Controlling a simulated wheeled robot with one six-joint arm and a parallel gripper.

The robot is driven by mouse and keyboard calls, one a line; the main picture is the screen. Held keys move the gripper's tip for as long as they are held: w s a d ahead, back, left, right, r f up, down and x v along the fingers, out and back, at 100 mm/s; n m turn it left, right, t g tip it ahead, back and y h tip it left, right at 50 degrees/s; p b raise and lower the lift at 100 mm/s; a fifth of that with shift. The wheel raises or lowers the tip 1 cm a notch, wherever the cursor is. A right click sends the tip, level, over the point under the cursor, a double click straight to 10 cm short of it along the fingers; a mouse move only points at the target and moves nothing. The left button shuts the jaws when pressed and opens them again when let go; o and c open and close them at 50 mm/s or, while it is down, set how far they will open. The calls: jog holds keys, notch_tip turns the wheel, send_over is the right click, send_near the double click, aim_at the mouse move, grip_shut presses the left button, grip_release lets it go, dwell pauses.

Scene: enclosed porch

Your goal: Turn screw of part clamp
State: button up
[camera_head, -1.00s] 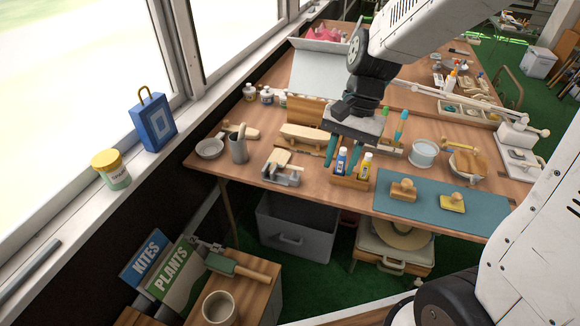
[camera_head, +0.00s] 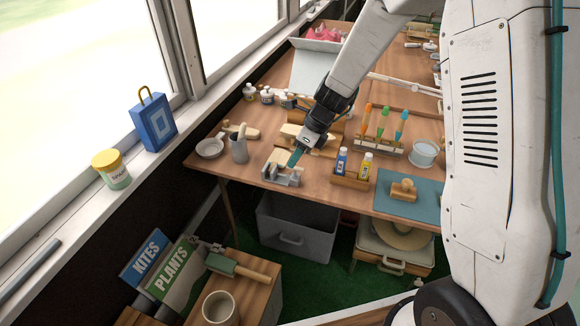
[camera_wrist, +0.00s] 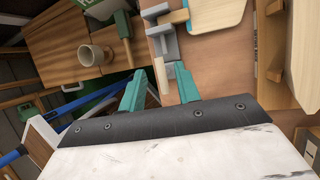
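The grey part clamp (camera_head: 283,176) sits at the table's front left edge, with a pale wooden piece by its jaws. My gripper (camera_head: 296,158) points down at the clamp's right side, its teal fingers partly overlapping it in the head view. In the wrist view the fingers (camera_wrist: 160,86) are spread apart, and the grey clamp (camera_wrist: 163,45) lies just beyond them. The screw itself is too small to make out clearly.
A grey mortar cup (camera_head: 239,150) stands left of the clamp. A wooden holder (camera_head: 350,180) with two small bottles stands to its right, and a rack of colourful-handled tools (camera_head: 378,147) behind that. A grey bin (camera_head: 297,228) is below the table edge.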

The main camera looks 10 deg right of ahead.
aim_at(291, 179)
jog(key=shift+x, duration=2.35)
grip_shut()
jog(key=n+g, duration=0.1)
jog(key=n, duration=0.1)
jog(key=n+g, duration=0.1)
jog(key=n, duration=0.3)
jog(key=shift+s+a+g+h, duration=0.1)
jog(key=shift+s+g+h, duration=0.2)
jog(key=shift+s+g, duration=0.1)
jog(key=n, duration=0.2)
jog(key=n+g+h, duration=0.1)
jog(key=n, duration=0.1)
jog(key=n+g, duration=0.1)
jog(key=n, duration=0.1)
jog(key=shift+s+h, duration=0.3)
jog(key=shift+s, duration=0.1)
jog(key=shift+n, duration=0.3)
